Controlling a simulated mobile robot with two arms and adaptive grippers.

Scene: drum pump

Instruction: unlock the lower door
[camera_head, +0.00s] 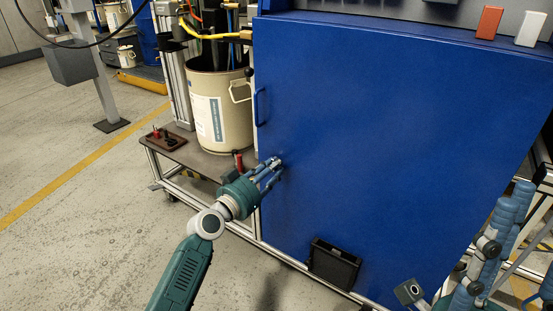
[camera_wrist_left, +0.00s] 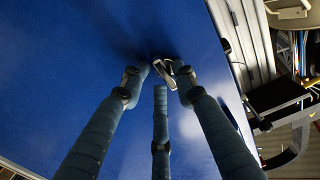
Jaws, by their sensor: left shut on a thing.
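The lower door (camera_head: 390,130) is a large blue panel and looks shut. A small silver metal piece (camera_head: 276,160), perhaps a key or latch in its lock, is at the door's left side, below the blue handle (camera_head: 261,106). My left gripper (camera_head: 273,168) is at this piece, with its fingers closed around it. In the left wrist view the metal piece (camera_wrist_left: 163,68) shows between the fingertips against the blue door (camera_wrist_left: 100,50). The fingers partly hide it, so I cannot tell its turn angle. My right gripper (camera_head: 485,250) is at the lower right, in front of the door.
A beige drum (camera_head: 220,115) stands on a low cart (camera_head: 185,155) left of the door. A black bin (camera_head: 333,265) is at the door's bottom edge. An orange block (camera_head: 489,22) and a white block (camera_head: 530,28) are above. Floor at left is free.

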